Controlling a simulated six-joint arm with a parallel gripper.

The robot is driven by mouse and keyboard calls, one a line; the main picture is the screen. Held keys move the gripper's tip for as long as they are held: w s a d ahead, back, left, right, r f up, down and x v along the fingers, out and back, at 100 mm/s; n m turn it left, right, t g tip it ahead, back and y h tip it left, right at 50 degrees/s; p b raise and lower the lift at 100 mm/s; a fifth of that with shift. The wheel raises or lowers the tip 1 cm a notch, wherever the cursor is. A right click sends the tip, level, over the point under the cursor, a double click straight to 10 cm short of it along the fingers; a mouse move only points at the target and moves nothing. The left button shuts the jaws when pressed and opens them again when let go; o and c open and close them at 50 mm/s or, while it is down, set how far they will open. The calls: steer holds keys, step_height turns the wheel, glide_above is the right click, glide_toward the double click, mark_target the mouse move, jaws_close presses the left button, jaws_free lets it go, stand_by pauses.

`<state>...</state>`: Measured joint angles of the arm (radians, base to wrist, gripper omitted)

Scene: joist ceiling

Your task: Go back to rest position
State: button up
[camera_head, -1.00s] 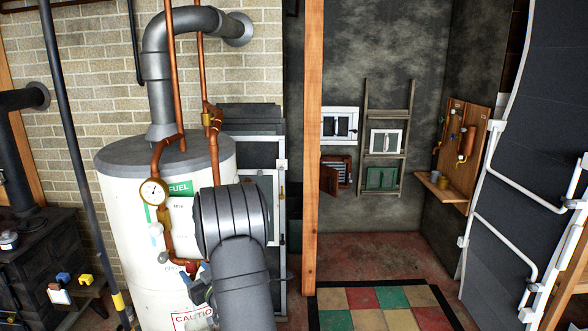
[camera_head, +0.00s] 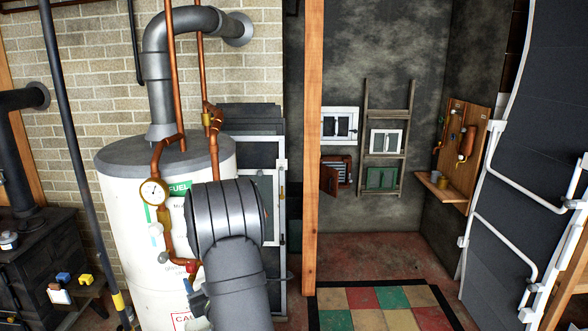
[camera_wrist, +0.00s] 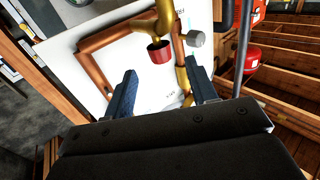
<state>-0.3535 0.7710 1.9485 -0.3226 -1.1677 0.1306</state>
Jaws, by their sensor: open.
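My gripper (camera_wrist: 161,82) shows in the wrist view with its two dark blue fingers spread apart and nothing between them. Beyond the fingers are a red cap or knob (camera_wrist: 159,52) on a brass fitting, a grey knob (camera_wrist: 195,40) and copper pipes (camera_wrist: 97,67) before a white surface. I cannot tell the exact gap to them. In the head view my arm stands in front of the white tank (camera_head: 130,240), and only a small part of the gripper end shows at its left, mostly hidden.
A pressure gauge (camera_head: 154,192) and copper pipes sit on the tank's front. A black stove (camera_head: 40,262) stands at left, a wooden post (camera_head: 313,150) right of my arm. The checkered floor mat (camera_head: 380,305) is clear. A white-railed dark panel (camera_head: 525,170) is at right.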

steer(key=v, duration=0.9)
steer(key=s+a+f+n+g, duration=0.6)
steer(key=s+f+g, duration=0.1)
steer(key=f, duration=0.3)
steer(key=shift+g+h, duration=0.3)
steer(key=shift+g, duration=0.2)
steer(key=shift+o, duration=0.5)
stand_by(1.0)
